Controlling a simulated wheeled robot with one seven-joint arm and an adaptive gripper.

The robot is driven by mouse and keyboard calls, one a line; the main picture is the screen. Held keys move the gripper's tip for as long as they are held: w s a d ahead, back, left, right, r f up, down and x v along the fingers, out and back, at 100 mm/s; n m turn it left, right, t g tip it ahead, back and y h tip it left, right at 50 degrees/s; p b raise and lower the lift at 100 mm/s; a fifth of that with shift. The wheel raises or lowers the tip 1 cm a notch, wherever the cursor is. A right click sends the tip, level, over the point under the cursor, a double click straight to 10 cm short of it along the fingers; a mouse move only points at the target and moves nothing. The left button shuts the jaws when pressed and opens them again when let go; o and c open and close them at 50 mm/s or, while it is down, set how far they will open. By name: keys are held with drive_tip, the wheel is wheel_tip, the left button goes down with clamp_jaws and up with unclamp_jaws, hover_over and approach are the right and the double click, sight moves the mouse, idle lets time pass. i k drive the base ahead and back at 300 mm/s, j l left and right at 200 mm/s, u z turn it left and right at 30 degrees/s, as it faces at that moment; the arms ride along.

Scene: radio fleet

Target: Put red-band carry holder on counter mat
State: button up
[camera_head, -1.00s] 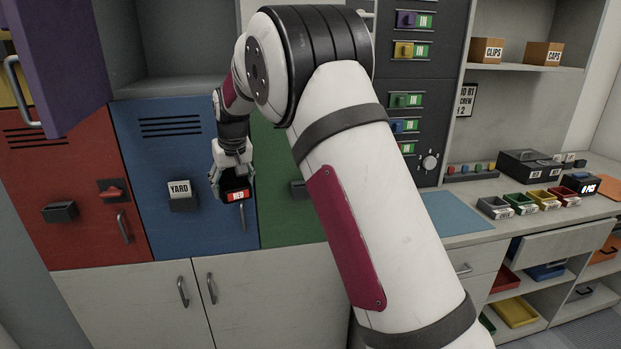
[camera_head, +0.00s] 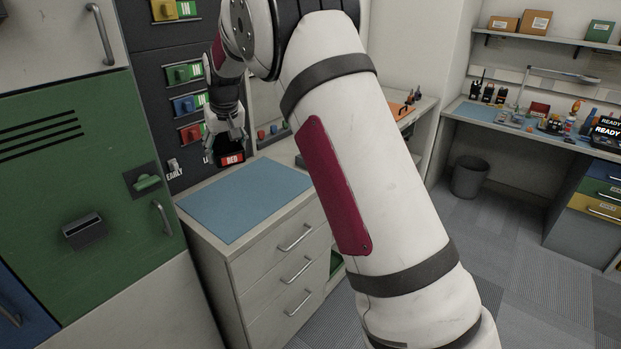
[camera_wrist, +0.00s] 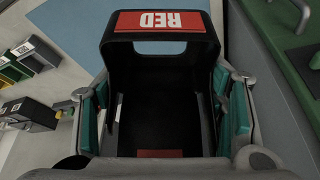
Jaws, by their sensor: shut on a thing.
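The red-band carry holder (camera_head: 232,159) is a black open-topped holder with a red label reading RED. My gripper (camera_head: 222,150) is shut on it and holds it in the air, near the far edge of the blue counter mat (camera_head: 245,197) in the head view. In the wrist view the holder (camera_wrist: 160,95) fills the middle, with the finger pads of my gripper (camera_wrist: 165,112) on both its sides. The blue mat (camera_wrist: 62,22) shows at the top left there. The holder's underside is hidden.
The mat lies bare on a grey counter (camera_head: 228,247) with drawers below. A dark switch panel (camera_head: 172,100) rises behind it, and a green locker (camera_head: 85,170) stands to the left. A far bench (camera_head: 530,130) carries radios and tools. A waste bin (camera_head: 468,176) stands on the floor.

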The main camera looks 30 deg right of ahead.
sight(255, 202)
drive_tip(key=i+j+z, duration=0.25)
drive_tip(key=j+z, duration=0.3)
drive_tip(key=j, duration=0.15)
drive_tip(key=i+j+z, duration=0.25)
drive_tip(key=j, duration=0.15)
drive_tip(key=j+z, duration=0.3)
drive_tip(key=k+j, duration=0.05)
drive_tip(key=j, duration=0.05)
